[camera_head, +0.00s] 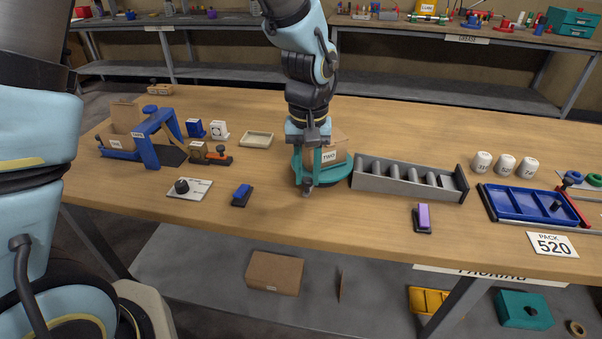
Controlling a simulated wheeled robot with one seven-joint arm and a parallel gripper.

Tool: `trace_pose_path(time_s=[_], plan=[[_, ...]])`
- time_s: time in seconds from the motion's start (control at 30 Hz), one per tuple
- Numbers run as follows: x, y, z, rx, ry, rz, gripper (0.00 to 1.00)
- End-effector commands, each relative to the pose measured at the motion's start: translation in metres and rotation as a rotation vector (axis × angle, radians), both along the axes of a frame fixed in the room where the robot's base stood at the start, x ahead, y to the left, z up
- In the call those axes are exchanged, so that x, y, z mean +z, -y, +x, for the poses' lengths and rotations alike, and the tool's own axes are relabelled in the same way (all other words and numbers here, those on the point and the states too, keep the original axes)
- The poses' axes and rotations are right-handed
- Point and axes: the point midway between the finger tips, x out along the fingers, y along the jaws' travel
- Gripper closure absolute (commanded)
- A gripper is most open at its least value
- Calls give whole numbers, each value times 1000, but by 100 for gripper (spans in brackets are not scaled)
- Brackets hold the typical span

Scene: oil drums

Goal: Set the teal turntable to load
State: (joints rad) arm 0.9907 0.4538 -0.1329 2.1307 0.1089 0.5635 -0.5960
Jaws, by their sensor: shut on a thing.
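The teal turntable (339,174) stands on the wooden bench, left of the grey roller rack. A cardboard box marked TWO (330,156) sits on it, partly behind my gripper. My gripper (308,184) points down at the turntable's near left edge and is shut on a small grey part there, which looks like the turntable's handle. My gripper hides the turntable's left side. I cannot read any load mark or tell which position the turntable is in.
The grey roller rack (405,180) stands close on the right. A blue block on a dark base (242,194) and a plate with a black knob (189,188) lie to the left. A purple block (423,216) and blue tray (525,203) are farther right. The bench front is mostly clear.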

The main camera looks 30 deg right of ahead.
Motion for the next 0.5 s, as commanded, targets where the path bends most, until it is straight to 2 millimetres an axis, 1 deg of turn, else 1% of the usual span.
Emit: trace_pose_path(time_s=[0.5], plan=[[1,21,-19,255,1,-3,100]])
